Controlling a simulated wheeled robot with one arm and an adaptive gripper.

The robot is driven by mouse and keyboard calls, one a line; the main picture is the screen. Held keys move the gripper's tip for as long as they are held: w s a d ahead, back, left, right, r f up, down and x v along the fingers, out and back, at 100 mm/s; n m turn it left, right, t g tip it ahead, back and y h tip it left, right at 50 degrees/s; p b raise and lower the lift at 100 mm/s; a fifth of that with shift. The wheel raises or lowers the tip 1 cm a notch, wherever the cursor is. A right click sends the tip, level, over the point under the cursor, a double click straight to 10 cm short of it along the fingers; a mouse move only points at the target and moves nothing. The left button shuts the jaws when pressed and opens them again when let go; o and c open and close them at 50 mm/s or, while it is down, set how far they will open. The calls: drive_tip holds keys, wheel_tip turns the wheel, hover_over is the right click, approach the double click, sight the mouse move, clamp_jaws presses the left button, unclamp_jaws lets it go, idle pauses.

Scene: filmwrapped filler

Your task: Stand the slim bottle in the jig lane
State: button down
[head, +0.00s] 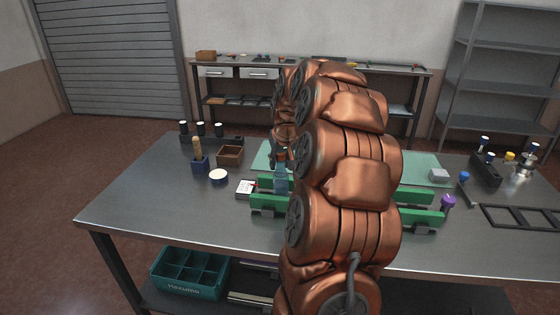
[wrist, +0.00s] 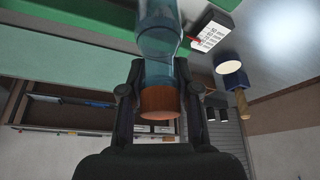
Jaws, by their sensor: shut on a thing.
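The slim bottle has a clear blue body (head: 281,181) and an orange cap. My gripper (head: 279,154) is shut on it near the cap, from above. The wrist view shows the bottle (wrist: 158,35) between the two fingers, cap toward my palm. It looks about upright. The jig (head: 268,203) has long green rails running left to right, and the bottle is at its left end. The bottle's foot meets the front rail in the picture; I cannot tell whether it rests in the lane. My copper-coloured arm hides the middle of the jig.
A white card (head: 246,187), a round white-topped pot (head: 218,176) and a blue holder (head: 200,164) stand left of the jig. A purple-capped item (head: 447,203) is at its right end. A black frame (head: 520,217) lies further right. The table's front left is clear.

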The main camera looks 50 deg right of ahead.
drive_tip(key=shift+f, duration=0.1)
drive_tip(key=c, duration=0.8)
unclamp_jaws()
drive_tip(key=shift+c, duration=0.2)
drive_tip(key=b+v, duration=0.2)
drive_tip(key=v, duration=1)
drive_tip(key=s+a+f+n+g+y, duration=0.1)
drive_tip(key=s+a+f+n, duration=0.15)
drive_tip(key=a, duration=0.95)
drive_tip(key=s+a+f+n+g+y, duration=0.1)
drive_tip(key=s+a+f, duration=0.3)
drive_tip(key=a, duration=0.8)
drive_tip(key=s+a+f+g, duration=0.1)
drive_tip(key=s+a+f, duration=0.2)
drive_tip(key=s, duration=0.3)
drive_tip(key=s+a+f+n+g, duration=0.1)
drive_tip(key=s+a+f, duration=0.3)
drive_tip(key=s, duration=0.3)
drive_tip(key=s+a+f+n+g, duration=0.1)
drive_tip(key=s+a+f, duration=0.2)
drive_tip(key=s, duration=0.4)
drive_tip(key=shift+s+a+f+g, duration=0.2)
drive_tip(key=shift+a+g, duration=0.2)
drive_tip(key=shift+a, duration=0.4)
